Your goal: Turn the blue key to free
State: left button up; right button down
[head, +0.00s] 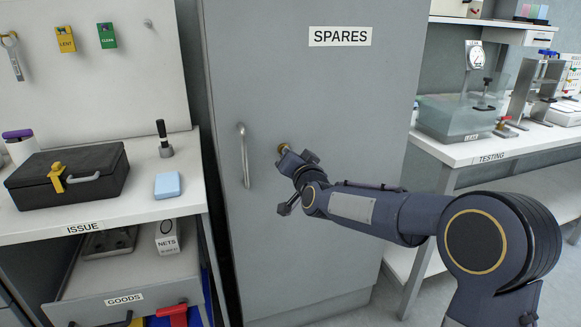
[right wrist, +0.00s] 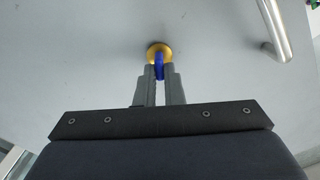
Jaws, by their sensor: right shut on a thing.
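The blue key (right wrist: 158,66) sits in a round brass lock (right wrist: 159,50) on the door of the grey SPARES cabinet (head: 300,230). My right gripper (right wrist: 160,72) is shut on the key's head, with one finger on each side of it. In the head view the brass lock (head: 283,148) shows just past my right gripper (head: 288,158), which hides the key there. Whether the key is turned, and any marking for free, cannot be made out. My left gripper is in neither view.
The cabinet's vertical handle (head: 243,155) is left of the lock and also shows in the right wrist view (right wrist: 275,30). The ISSUE bench (head: 150,205) stands at left with an open GOODS drawer (head: 125,300). The TESTING bench (head: 520,145) is at right.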

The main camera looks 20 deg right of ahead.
jog(key=m+b, duration=0.2)
jog(key=m, duration=0.1)
jog(key=m+b, duration=0.2)
jog(key=m, duration=0.2)
jog(key=m+b, duration=0.2)
jog(key=m, duration=0.1)
jog(key=shift+d+f+m+b, duration=0.15)
jog(key=shift+f+m+b, duration=0.15)
dwell(0.5)
jog(key=c, duration=1.5)
grip_release()
jog(key=shift+c, duration=0.2)
jog(key=s, duration=0.7)
jog(key=shift+s+d, duration=0.15)
jog(key=shift+s, duration=0.25)
